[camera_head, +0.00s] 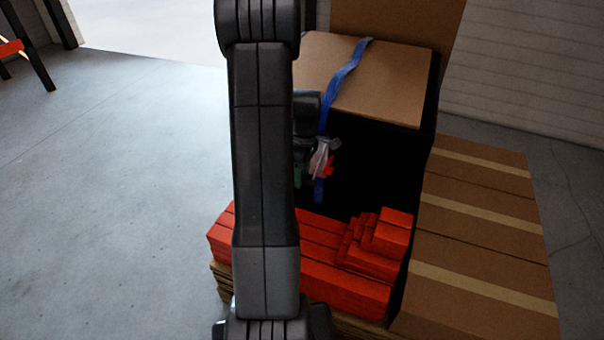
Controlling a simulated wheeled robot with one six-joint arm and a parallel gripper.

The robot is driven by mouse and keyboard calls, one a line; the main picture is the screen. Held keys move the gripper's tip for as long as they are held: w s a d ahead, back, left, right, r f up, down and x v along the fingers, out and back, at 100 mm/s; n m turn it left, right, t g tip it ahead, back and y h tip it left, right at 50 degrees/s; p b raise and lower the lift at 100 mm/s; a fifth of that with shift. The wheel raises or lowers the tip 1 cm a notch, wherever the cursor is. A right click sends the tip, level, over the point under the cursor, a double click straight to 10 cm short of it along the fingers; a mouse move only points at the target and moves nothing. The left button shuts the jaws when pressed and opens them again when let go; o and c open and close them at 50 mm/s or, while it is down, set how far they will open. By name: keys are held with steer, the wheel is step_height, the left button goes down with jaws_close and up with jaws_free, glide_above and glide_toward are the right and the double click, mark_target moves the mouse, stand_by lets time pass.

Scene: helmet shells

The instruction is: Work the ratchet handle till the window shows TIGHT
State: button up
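A blue strap (345,75) runs over the top of a large box with a tan lid (385,85) and dark sides. It comes down the dark front face, and its lower end (319,190) shows below my gripper. My gripper (322,160) is at the strap on that front face, partly hidden behind my own arm. A small red part (328,168) and a pale grey piece show at the gripper; I cannot tell which is the ratchet handle. The window and its word cannot be made out. Whether the fingers are open or shut is not clear.
Orange-red blocks (345,285) lie stacked before the dark box, stepped up at the right. Brown cartons with tan tape (480,235) stand to the right. Bare grey floor (110,200) is open at the left. An orange and black stand (25,50) is far left.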

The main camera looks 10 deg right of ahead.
jaws_close()
steer(key=shift+f, duration=0.2)
